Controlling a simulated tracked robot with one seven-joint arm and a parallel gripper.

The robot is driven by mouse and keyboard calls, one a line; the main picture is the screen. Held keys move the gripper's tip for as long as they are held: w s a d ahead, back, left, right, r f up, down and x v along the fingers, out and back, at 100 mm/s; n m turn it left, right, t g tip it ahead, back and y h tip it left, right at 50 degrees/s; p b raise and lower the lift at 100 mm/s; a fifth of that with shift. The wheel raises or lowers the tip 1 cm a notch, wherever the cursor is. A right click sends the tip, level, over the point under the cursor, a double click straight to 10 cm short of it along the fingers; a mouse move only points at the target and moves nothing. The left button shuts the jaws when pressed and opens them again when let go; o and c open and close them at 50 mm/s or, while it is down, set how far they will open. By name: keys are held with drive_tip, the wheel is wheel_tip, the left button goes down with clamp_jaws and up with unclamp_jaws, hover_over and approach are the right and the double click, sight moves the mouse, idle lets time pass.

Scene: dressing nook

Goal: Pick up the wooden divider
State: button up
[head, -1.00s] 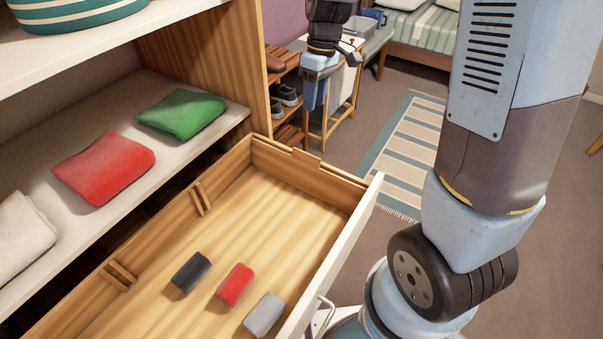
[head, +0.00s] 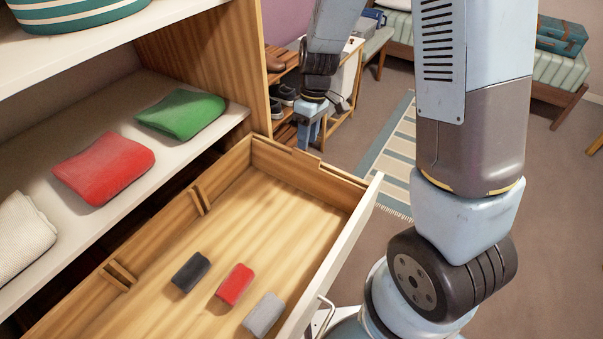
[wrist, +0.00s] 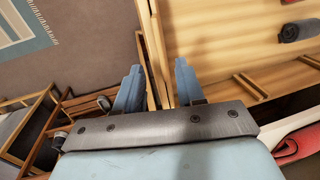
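The open wooden drawer (head: 245,215) fills the lower middle of the head view. A thin wooden board edge (head: 307,158) rises slightly above its far end wall; it looks like the wooden divider, but most of it is hidden. In the wrist view a matching narrow board (wrist: 145,72) stands against the outer side of the drawer's end wall (wrist: 157,50). My gripper (head: 309,140) is just above and behind that end. In the wrist view my gripper (wrist: 158,64) is open, its two blue fingers apart with the board and wall in line between them.
Dark (head: 190,271), red (head: 235,284) and grey (head: 264,315) rolled cloths lie in the drawer. Slotted wooden holders (head: 201,198) line its left wall. Folded red (head: 103,168) and green (head: 181,114) cloths lie on the shelf. A shoe rack (head: 284,100) stands beyond.

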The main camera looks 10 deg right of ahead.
drive_tip(key=shift+s+a+f, duration=0.1)
drive_tip(key=shift+s+f, duration=0.05)
drive_tip(key=shift+f, duration=0.7)
drive_tip(key=shift+s+a+f, duration=0.1)
drive_tip(key=shift+s+f, duration=0.05)
drive_tip(key=shift+f, duration=0.7)
drive_tip(key=shift+c, duration=0.4)
clamp_jaws()
